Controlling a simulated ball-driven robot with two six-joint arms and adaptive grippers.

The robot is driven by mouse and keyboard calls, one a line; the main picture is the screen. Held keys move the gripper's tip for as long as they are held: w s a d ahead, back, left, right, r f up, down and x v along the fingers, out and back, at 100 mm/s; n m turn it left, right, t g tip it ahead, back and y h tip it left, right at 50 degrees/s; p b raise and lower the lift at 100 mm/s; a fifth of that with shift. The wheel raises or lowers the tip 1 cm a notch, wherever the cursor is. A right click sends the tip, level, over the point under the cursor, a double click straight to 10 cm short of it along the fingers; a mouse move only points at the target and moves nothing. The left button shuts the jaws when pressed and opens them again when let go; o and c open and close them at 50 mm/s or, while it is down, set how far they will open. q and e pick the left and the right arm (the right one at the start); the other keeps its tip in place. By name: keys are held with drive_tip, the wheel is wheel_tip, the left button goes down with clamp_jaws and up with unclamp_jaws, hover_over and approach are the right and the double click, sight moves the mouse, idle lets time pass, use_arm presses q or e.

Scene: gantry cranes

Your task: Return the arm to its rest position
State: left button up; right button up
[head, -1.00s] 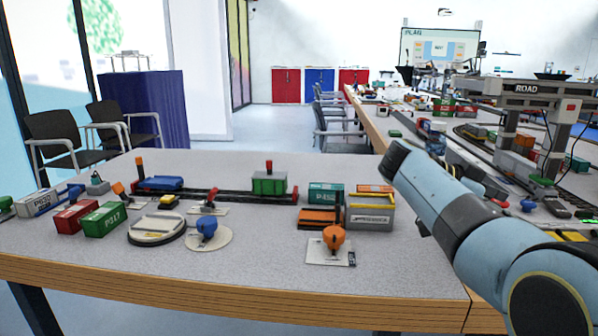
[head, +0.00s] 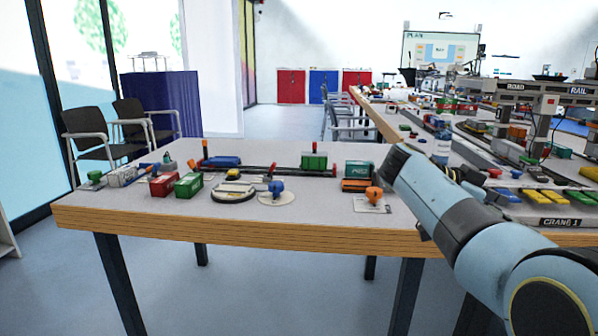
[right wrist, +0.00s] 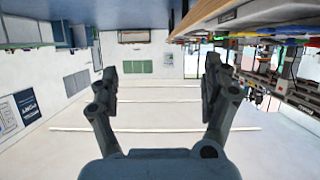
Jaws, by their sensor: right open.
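My right arm (head: 440,205) reaches in from the lower right of the head view, its blue and dark links bent up in front of the tables. My right gripper (right wrist: 161,75) shows in the right wrist view. Its two dark fingers are spread wide with nothing between them. In the head view the gripper's fingers cannot be made out behind the arm. My left gripper is in neither view.
The near table (head: 250,234) holds a green container (head: 188,185), a red container (head: 163,184), an orange-knobbed plate (head: 373,196) and a track. To the right stands a crane (head: 540,92). Open floor (head: 250,290) lies before the table.

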drive_tip(key=s+d+f+n+g+y, duration=0.15)
drive_tip(key=s+f+n, duration=0.35)
drive_tip(key=s+f, duration=1.25)
drive_tip(key=s+d+f+n+g+y, duration=0.15)
drive_tip(key=s+f+n, duration=0.25)
drive_tip(key=s+f, duration=1.3)
drive_tip(key=s+a+f+n+t+y, duration=0.1)
drive_tip(key=s+a+f+n+y, duration=0.15)
drive_tip(key=s+f, duration=0.5)
drive_tip(key=s+a+f+n+y, duration=0.25)
drive_tip(key=s+f, duration=0.25)
drive_tip(key=s, duration=0.6)
drive_tip(key=s+a+f+n+t+y, duration=0.1)
drive_tip(key=s+a+f+n+y, duration=0.15)
drive_tip(key=s+f, duration=0.5)
drive_tip(key=w+n+t, duration=0.1)
drive_tip(key=w+t+y, duration=0.1)
drive_tip(key=w+a+r+n+t+y, duration=0.1)
drive_tip(key=shift+w+n, duration=0.35)
drive_tip(key=shift+w, duration=0.05)
